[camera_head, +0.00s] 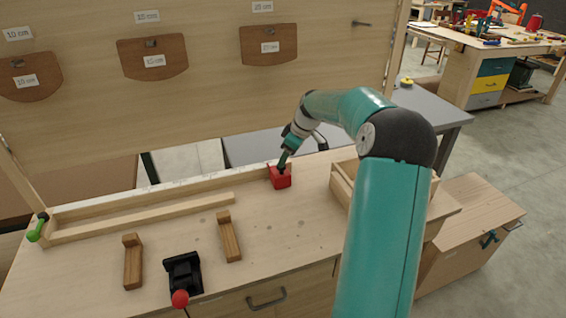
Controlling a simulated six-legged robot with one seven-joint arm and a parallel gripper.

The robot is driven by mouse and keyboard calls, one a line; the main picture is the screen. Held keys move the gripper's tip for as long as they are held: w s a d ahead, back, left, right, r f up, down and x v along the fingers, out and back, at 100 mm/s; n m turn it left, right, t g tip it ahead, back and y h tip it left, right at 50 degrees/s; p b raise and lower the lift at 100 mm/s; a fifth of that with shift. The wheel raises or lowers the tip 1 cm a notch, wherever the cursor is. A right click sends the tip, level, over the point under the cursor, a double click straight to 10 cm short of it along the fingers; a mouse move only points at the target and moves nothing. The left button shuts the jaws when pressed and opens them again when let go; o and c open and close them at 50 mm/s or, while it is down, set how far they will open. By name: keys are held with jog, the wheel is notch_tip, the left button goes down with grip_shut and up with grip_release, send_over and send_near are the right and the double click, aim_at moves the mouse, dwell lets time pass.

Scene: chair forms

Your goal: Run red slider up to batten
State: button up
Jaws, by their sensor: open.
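The red slider (281,182) is a small red block near the back of the wooden bench. It sits at the right end of the channel, close to the back strip. A light wooden batten (145,217) lies along the bench to its left, with a gap between the batten's right end and the slider. My gripper (283,168) points down at the top of the red slider, with its tips at or just over it. The fingertips are small and partly hidden, so contact is not clear.
A black clamp with a red knob (180,299) stands at the front, with two brown wooden pieces (132,262) (229,236) near it. A green-handled piece (37,228) is at the left end. A wooden box (342,188) stands right of the slider. An upright panel rises behind.

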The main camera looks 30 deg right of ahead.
jog(key=shift+x, duration=1.95)
grip_shut()
jog(key=w+a, duration=0.3)
jog(key=a, duration=1)
jog(key=shift+w+a, duration=0.2)
jog(key=shift+w, duration=0.1)
grip_release()
